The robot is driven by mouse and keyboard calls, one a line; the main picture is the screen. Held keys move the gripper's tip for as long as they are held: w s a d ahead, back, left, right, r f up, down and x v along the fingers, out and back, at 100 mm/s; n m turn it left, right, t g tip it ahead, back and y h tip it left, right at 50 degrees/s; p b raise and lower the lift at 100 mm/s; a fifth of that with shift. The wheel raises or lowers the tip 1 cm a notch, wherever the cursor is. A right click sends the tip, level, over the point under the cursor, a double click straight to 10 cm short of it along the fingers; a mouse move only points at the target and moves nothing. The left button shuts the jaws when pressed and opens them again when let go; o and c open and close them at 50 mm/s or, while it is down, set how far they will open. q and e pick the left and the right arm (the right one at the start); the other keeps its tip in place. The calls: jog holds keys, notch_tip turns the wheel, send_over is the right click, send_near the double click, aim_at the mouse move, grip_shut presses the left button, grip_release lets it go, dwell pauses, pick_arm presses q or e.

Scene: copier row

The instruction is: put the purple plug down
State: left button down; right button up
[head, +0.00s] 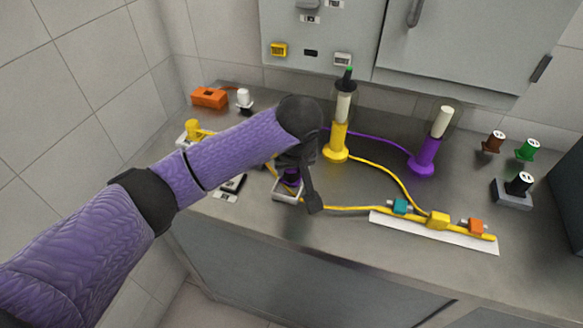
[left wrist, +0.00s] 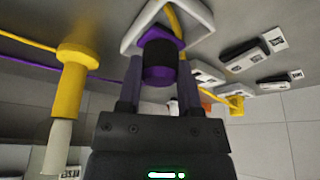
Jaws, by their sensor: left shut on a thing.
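The purple plug (head: 292,178), with a dark band around it, is in my left gripper (head: 297,190). In the left wrist view the plug (left wrist: 158,72) shows between the two fingers (left wrist: 160,92), which are shut on it. It is at a small white-rimmed holder (head: 287,198), whose rim also shows in the left wrist view (left wrist: 130,40). I cannot tell whether the plug touches the holder's floor. My gripper and wrist hide part of the plug in the head view. My right gripper is not in view.
A yellow post (head: 337,145) and a purple post (head: 425,155) stand right of my gripper, with cables on the counter. A white strip (head: 430,232) with connectors lies front right. Brown (head: 493,141), green (head: 527,150) and black (head: 519,184) plugs stand far right.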

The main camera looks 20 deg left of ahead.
pick_arm(q)
jog(key=shift+r, duration=0.1)
jog(key=c, duration=0.7)
grip_release()
jog(key=o, duration=0.4)
jog(key=shift+o, duration=0.2)
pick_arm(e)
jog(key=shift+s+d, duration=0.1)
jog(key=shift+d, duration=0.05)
pick_arm(q)
jog(key=p+v, duration=0.3)
jog(key=v, duration=0.9)
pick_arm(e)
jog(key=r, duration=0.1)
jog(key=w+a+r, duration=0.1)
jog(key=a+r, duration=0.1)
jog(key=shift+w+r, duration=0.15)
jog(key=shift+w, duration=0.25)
